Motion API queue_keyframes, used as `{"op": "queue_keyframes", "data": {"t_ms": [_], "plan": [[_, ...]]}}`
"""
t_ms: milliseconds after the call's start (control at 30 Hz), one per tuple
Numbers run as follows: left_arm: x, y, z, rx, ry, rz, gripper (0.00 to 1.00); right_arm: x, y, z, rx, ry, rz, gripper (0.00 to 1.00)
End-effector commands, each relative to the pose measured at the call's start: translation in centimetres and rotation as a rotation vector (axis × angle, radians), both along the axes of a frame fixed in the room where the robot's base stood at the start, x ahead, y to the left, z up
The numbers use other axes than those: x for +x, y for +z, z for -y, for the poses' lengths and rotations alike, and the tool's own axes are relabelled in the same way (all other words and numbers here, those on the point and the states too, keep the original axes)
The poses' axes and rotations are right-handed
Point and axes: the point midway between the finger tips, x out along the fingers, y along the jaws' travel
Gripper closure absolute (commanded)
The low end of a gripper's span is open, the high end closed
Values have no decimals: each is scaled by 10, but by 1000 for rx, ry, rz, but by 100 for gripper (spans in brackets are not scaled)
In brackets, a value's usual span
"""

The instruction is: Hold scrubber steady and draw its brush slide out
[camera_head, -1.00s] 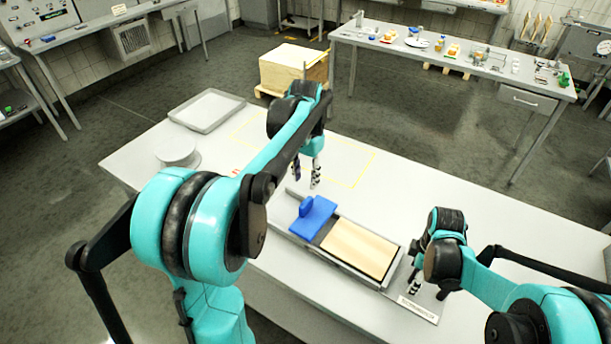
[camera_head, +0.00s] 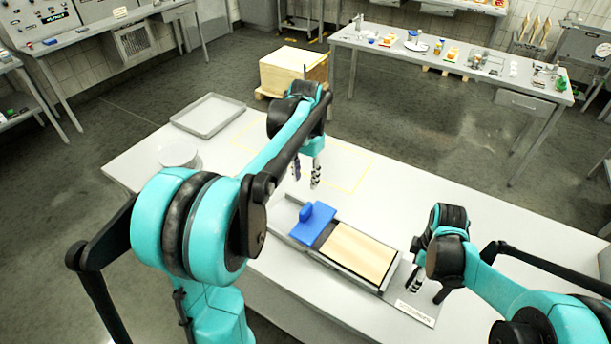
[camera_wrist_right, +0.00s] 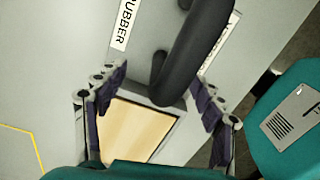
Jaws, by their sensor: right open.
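The scrubber is a long grey tray-like body (camera_head: 297,239) lying on the table, with a blue block with an upright grip (camera_head: 312,223) and a tan wooden panel (camera_head: 358,252) on top. My left gripper (camera_head: 306,170) is open and empty above the table, beyond the blue block. My right gripper (camera_head: 427,284) is open at the near right end of the scrubber. In the right wrist view its fingers (camera_wrist_right: 160,98) stand on both sides of a thick black handle (camera_wrist_right: 190,50), apart from it. The tan panel (camera_wrist_right: 135,128) lies beyond.
A label plate (camera_head: 415,312) lies by the right end. The white table (camera_head: 490,225) has a yellow outline (camera_head: 366,172), a round grey disc (camera_head: 178,155) and a shallow grey tray (camera_head: 208,115).

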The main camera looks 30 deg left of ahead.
Motion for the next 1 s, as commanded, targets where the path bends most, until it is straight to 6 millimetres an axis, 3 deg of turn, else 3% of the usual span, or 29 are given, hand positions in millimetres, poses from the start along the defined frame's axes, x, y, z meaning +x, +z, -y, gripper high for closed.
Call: {"op": "queue_keyframes", "data": {"t_ms": [1000], "plan": [[0, 36, 0, 0, 0, 0, 62, 0, 53, 0, 0, 0, 0, 31]]}}
